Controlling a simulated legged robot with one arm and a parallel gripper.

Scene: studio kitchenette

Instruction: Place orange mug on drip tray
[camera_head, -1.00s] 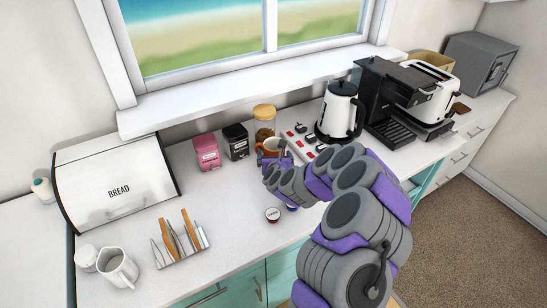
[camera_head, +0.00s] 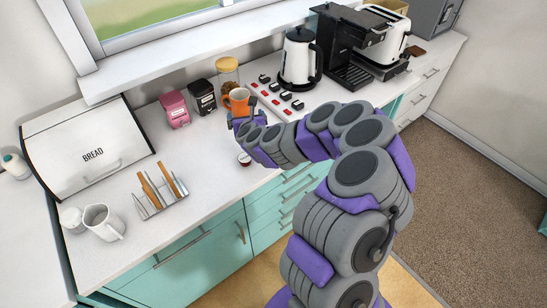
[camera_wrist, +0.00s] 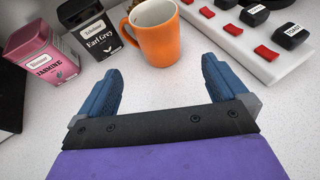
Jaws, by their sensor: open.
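The orange mug (camera_head: 238,102) stands upright on the white counter, in front of a glass jar with a wooden lid. In the wrist view the mug (camera_wrist: 156,40) is just beyond my gripper (camera_wrist: 160,88), with its handle toward the left. My gripper is open and empty, its two blue fingers apart, with the mug ahead of the gap and not between them. In the head view my gripper (camera_head: 240,122) is partly hidden by my arm. The black coffee machine (camera_head: 338,45) stands at the back right, with its drip tray (camera_head: 350,77) at its front base.
Pink (camera_head: 175,109) and black (camera_head: 203,96) tea tins stand left of the mug. A white strip with red and black switches (camera_head: 281,97) lies to its right. A kettle (camera_head: 299,58) stands before the coffee machine, and a toaster (camera_head: 385,35) beyond it. A toast rack (camera_head: 162,192) is at left.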

